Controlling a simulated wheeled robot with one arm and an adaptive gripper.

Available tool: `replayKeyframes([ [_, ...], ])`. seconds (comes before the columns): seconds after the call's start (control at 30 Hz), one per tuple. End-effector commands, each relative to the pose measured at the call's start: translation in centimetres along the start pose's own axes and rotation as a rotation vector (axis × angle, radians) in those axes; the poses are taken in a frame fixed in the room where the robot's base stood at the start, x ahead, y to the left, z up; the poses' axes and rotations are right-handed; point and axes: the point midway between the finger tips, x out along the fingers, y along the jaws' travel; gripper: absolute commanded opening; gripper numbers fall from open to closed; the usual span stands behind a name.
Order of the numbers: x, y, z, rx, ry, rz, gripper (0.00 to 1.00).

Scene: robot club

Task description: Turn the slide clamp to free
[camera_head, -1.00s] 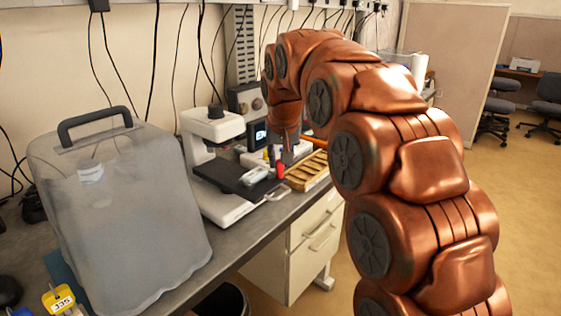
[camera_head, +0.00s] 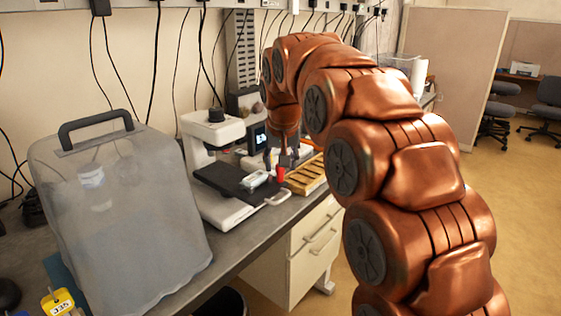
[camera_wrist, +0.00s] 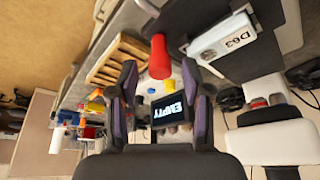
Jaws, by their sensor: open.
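A white microscope (camera_head: 212,128) stands on the bench with a black stage (camera_head: 222,177). A small white block (camera_head: 255,179) sits at the stage's right side; in the wrist view this block (camera_wrist: 222,37) carries the label D63. A red cylinder (camera_head: 278,174) is beside it, and the wrist view shows this red cylinder (camera_wrist: 160,57) just beyond my fingertips. I cannot tell for sure which part is the slide clamp. My gripper (camera_head: 280,157) is above the cylinder. Its fingers are apart and empty in the wrist view (camera_wrist: 160,76). I cannot tell whether they touch the cylinder.
A slotted wooden tray (camera_head: 306,176) lies right of the stage. A small screen (camera_wrist: 170,110) with light lettering shows between my fingers. A large translucent cover with a black handle (camera_head: 120,215) stands at the left. A tag marked J35 (camera_head: 62,301) is at the front left.

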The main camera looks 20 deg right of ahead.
Motion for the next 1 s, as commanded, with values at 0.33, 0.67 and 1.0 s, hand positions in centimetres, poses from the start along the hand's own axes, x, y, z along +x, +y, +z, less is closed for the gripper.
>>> replayKeyframes([
  [0.33, -1.4, 0.0, 0.0, 0.000, 0.001, 0.000, 0.49],
  [0.67, -7.0, 0.0, 0.0, 0.000, 0.001, -0.001, 0.49],
  [1.0, -11.1, 0.0, -0.1, 0.000, 0.004, -0.001, 0.49],
])
